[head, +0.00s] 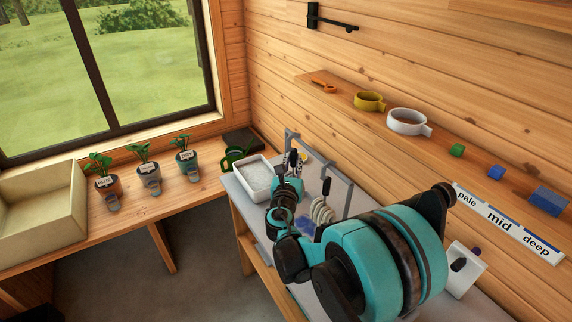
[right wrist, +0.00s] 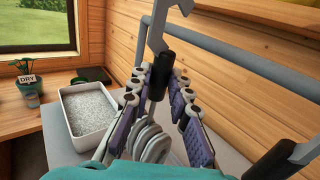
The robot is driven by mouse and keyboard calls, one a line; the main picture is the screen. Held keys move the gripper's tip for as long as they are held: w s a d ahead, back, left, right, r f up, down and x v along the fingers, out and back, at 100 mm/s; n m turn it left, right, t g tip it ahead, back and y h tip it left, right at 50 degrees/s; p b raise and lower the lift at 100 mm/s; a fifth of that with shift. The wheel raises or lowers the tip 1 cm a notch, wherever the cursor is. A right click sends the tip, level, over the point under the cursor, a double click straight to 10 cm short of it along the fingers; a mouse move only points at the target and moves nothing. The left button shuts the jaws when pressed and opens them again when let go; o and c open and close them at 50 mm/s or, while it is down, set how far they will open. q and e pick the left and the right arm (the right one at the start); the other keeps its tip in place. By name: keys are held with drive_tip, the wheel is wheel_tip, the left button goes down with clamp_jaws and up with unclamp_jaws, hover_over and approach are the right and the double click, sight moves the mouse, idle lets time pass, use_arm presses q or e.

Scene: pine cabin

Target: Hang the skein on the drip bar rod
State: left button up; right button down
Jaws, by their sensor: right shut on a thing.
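My right gripper (right wrist: 162,108) is shut on the black grip (right wrist: 160,75) of a grey hook (right wrist: 156,30). A pale grey-white skein (right wrist: 150,142) of loops shows below that grip, between the fingers. The grey drip bar rod (right wrist: 240,68) runs behind the hook, and the frame also shows in the head view (head: 338,176). I cannot tell whether the hook touches the rod. In the head view my right gripper (head: 297,163) is at the bar's left part, and the held skein is mostly hidden. My left gripper is not in view.
Another black grip (head: 326,187) with cream loops (head: 322,211) is right of my gripper at the bar. A white tray of pale granules (head: 257,178) stands left. Potted plants (head: 148,178) line the window bench. A shelf (head: 340,90) with cups is on the right wall.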

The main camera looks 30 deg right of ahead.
drive_tip(key=shift+d, duration=1.5)
drive_tip(key=shift+a+f+b, duration=0.1)
drive_tip(key=shift+f+b, duration=0.8)
drive_tip(key=shift+f, duration=0.15)
drive_tip(key=c, duration=1.3)
unclamp_jaws()
